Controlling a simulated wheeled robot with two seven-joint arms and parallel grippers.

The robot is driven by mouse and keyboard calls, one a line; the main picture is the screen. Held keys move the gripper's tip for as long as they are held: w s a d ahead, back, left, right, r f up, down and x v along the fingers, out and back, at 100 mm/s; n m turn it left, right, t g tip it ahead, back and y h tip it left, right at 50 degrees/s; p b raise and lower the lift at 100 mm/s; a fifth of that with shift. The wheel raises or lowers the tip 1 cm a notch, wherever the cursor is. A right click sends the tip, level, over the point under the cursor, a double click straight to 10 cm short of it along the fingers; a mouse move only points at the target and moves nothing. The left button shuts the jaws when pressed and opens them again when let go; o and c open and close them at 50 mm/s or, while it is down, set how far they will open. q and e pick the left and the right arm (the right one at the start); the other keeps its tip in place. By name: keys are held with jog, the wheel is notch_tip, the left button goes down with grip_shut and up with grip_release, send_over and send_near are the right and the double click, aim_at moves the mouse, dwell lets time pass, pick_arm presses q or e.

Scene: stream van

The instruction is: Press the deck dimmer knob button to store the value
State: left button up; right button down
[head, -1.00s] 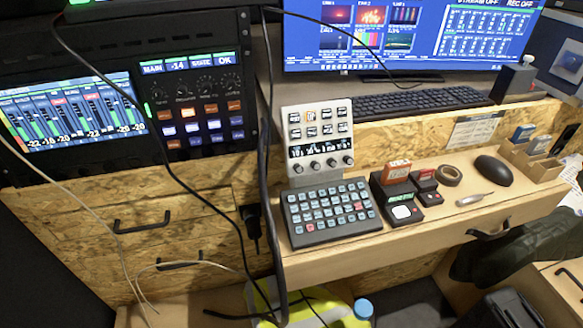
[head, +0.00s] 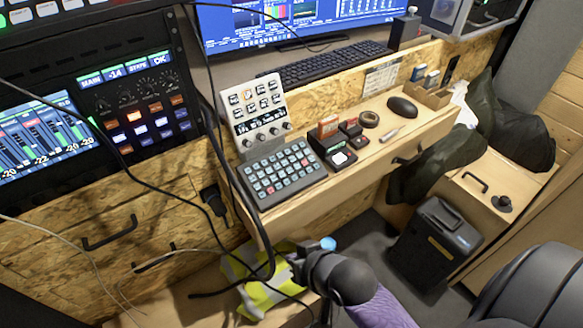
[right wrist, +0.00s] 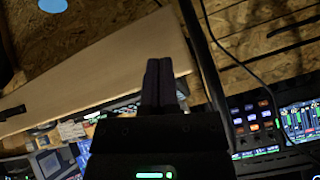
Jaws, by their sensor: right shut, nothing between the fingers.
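The deck (head: 257,102) is a white sloped panel at the middle left of the head view. It has several square keys, a lit display strip and a row of small dark dimmer knobs (head: 261,137) along its lower edge. I cannot tell which knob is the dimmer's store button. My right gripper (head: 298,262) shows small and dark at the lower middle of the head view, below the desk's front edge and apart from the deck. In the right wrist view its dark fingers (right wrist: 160,82) are together and empty. My left gripper is not in view.
A black keypad (head: 282,174) lies in front of the deck. Card readers (head: 330,145), a tape roll (head: 369,119) and a mouse (head: 402,107) are to its right. Loose black cables (head: 222,160) hang left of the deck. A drawer handle (head: 408,155) projects from the desk front.

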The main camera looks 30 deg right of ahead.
aim_at(289, 126)
jog(key=w+d+r+m+t+h, duration=0.7)
jog(key=w+d+r+m+t, duration=0.5)
jog(key=d+r+m+t, duration=0.15)
jog(key=shift+m+g, duration=0.35)
jog(key=shift+g, duration=0.1)
jog(key=w+f+b, duration=0.1)
jog(key=w+b, duration=0.1)
jog(key=w+a+f+b, duration=0.1)
jog(key=w+b, duration=0.1)
jog(key=w+f+b, duration=0.1)
jog(key=w+b, duration=0.1)
jog(key=shift+w+a, duration=0.2)
jog(key=shift+w, duration=0.15)
jog(key=shift+w+b, duration=0.45)
jog(key=shift+w, duration=0.05)
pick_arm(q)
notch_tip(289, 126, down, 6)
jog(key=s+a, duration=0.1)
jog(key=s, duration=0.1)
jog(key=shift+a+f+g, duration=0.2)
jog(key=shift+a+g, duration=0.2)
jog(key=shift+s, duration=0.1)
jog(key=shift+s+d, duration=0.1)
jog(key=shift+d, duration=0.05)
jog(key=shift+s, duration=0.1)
